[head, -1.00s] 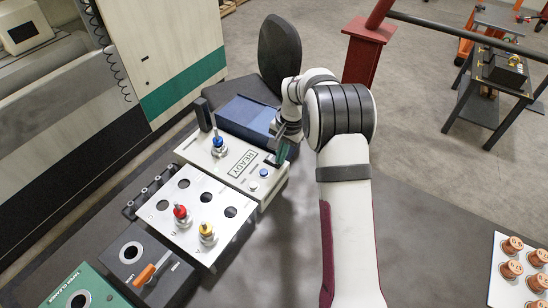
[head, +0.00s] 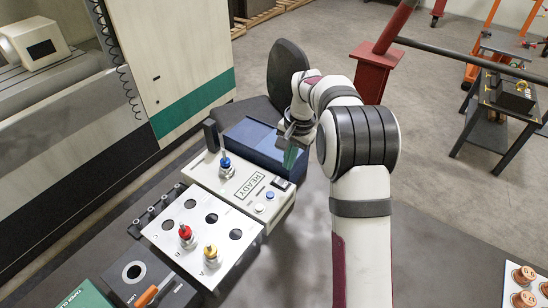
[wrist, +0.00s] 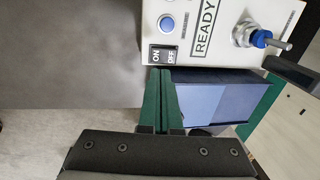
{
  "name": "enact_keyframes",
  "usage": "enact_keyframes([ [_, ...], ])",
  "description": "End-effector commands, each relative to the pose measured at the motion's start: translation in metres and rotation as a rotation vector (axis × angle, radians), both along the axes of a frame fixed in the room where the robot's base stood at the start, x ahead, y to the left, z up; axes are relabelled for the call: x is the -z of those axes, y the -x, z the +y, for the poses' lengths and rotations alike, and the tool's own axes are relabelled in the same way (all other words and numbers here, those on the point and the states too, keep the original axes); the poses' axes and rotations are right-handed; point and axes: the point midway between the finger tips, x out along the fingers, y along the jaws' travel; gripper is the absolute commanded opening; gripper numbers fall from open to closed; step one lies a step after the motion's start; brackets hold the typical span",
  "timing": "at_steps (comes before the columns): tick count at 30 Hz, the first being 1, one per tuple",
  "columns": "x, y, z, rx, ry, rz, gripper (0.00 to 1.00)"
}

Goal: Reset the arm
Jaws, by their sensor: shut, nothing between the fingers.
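My gripper (head: 291,158) is shut and empty, its green fingers pressed together. It hangs in the air by the right end of the white READY box (head: 228,192), over or near the dark blue box behind it. In the wrist view the closed fingers (wrist: 160,74) point towards the black ON/OFF switch (wrist: 163,55) on the READY box. I cannot tell the exact gap. A blue button (wrist: 166,22) sits beside the switch. A blue-topped tool holder (head: 226,168) stands upright on the box.
The dark blue box (head: 251,137) stands behind the READY box. A white panel (head: 215,238) with holes holds a red-topped holder (head: 186,235) and a yellow-topped holder (head: 211,254). A black LOCK box (head: 134,271) has an orange handle. The table right of the panel is clear.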

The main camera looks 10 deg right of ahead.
Motion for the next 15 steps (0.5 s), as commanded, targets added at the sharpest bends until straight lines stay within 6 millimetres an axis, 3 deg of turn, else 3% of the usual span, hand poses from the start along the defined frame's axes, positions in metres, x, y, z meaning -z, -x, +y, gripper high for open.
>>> enact_keyframes([
  [4, -0.008, 0.008, 0.003, -0.008, -0.001, 0.001, 0.0],
  [5, -0.017, 0.016, 0.007, -0.017, -0.002, 0.002, 0.0],
  [7, -0.045, 0.053, 0.02, -0.052, -0.006, 0.009, 0.0],
  [8, -0.059, 0.075, 0.027, -0.072, -0.007, 0.013, 0.0],
  [9, -0.075, 0.11, 0.037, -0.102, -0.011, 0.02, 0.0],
  [11, -0.091, 0.167, 0.05, -0.149, -0.016, 0.033, 0.0],
  [12, -0.095, 0.204, 0.057, -0.177, -0.021, 0.042, 0.0],
  [15, -0.092, 0.285, 0.07, -0.24, -0.027, 0.06, 0.0],
])
